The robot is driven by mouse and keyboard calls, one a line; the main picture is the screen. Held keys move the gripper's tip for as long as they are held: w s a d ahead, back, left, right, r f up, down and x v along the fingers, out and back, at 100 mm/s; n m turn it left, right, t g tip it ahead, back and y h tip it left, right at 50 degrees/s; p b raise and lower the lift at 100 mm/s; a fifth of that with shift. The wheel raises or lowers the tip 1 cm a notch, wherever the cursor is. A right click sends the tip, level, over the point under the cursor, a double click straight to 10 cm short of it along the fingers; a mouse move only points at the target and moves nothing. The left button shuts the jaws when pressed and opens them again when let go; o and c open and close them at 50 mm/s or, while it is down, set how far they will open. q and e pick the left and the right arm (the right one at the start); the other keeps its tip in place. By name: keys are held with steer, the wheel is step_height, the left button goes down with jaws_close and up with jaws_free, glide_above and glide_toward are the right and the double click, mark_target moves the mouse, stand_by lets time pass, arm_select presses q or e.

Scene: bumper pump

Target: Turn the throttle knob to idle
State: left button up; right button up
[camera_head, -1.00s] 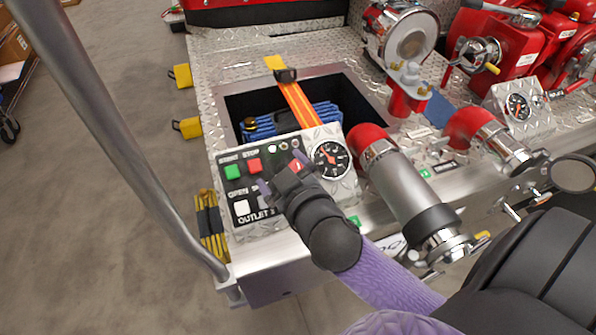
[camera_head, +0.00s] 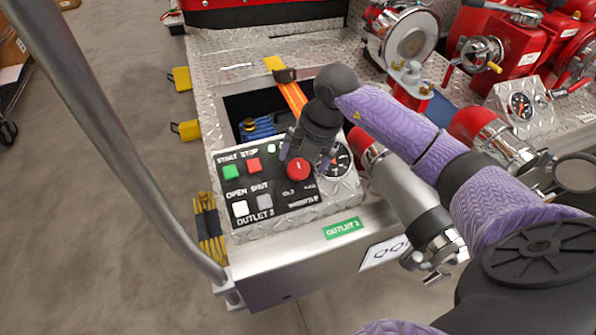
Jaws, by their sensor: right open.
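The throttle knob is a round red knob (camera_head: 298,169) with a pale mark on top, on the black face of the control panel (camera_head: 262,212). My right gripper (camera_head: 305,162) is over the knob from its far side, its purple-edged fingers open on either side of it. I cannot tell whether the fingers touch it. The green start button (camera_head: 231,172), red stop button (camera_head: 254,165), white open button (camera_head: 240,208) and grey shut button (camera_head: 265,202) are uncovered. My left gripper is not in view.
A pressure gauge (camera_head: 338,160) sits right of the knob, partly hidden by my gripper. Behind the panel is an open bay with a blue hose (camera_head: 259,128) and an orange strap (camera_head: 290,93). A silver-grey outlet pipe (camera_head: 400,185) and a grey pole (camera_head: 125,150) flank the panel.

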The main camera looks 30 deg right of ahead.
mark_target(300, 166)
steer(key=x, duration=0.3)
steer(key=shift+f+b, duration=0.2)
steer(key=shift+b, duration=0.2)
steer(key=shift+a+f, duration=0.1)
steer(key=shift+f, duration=0.1)
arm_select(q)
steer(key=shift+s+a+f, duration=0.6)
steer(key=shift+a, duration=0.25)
arm_select(e)
steer(key=shift+c, duration=0.2)
steer(key=shift+c, duration=1.1)
steer(key=c, duration=1)
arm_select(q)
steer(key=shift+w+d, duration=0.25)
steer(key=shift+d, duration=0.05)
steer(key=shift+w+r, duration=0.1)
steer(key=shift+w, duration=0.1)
arm_select(e)
steer(key=shift+w+r+n, duration=0.1)
steer(key=shift+n, duration=0.2)
